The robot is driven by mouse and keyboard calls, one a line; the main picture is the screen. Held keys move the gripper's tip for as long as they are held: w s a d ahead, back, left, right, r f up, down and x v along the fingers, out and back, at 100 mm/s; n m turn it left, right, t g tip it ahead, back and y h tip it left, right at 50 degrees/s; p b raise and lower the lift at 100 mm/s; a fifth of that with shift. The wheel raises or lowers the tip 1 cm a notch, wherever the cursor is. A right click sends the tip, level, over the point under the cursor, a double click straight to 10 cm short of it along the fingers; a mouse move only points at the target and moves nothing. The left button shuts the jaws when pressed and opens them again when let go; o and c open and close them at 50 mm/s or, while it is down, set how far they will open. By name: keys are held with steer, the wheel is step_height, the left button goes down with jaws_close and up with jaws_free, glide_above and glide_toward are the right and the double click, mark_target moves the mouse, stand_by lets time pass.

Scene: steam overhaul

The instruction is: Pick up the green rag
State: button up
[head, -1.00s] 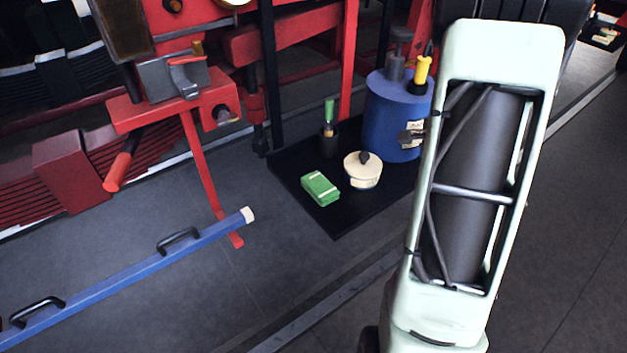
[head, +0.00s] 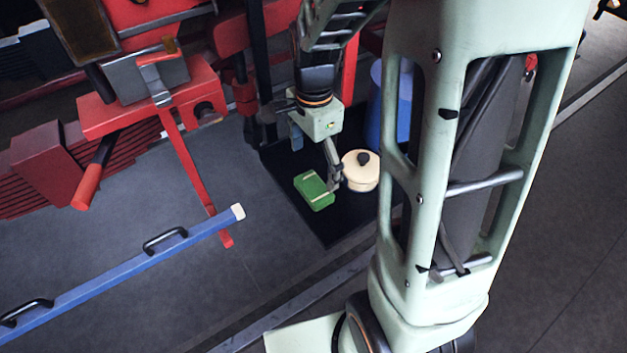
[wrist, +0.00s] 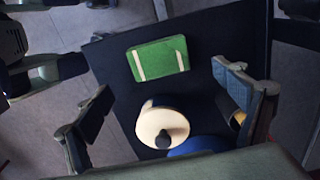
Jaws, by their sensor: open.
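The green rag (head: 313,191) is a folded green block with two pale stripes, lying flat on a black mat (head: 330,228). It also shows whole in the wrist view (wrist: 155,61), toward the top middle. My gripper (head: 318,158) hangs over the mat, above and beside the rag. In the wrist view my gripper (wrist: 163,82) has its fingers wide apart, with nothing between them touching. The rag appears ahead of the fingertips, and I see no contact. In the head view one finger overlaps the rag's right edge; the exact height gap cannot be told.
A cream lidded pot (head: 360,172) with a black knob stands right beside the rag. A blue drum (head: 376,105) stands behind it, partly hidden by my arm. A red stand (head: 190,170) and a blue bar (head: 125,262) lie left. Floor in front is clear.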

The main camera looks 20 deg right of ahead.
mark_target(314, 186)
steer(key=shift+s+f, duration=0.1)
steer(key=shift+f, duration=3.75)
steer(key=c, duration=1.2)
steer(key=shift+r+p, duration=0.1)
steer(key=shift+p, duration=0.25)
steer(key=shift+c, duration=0.2)
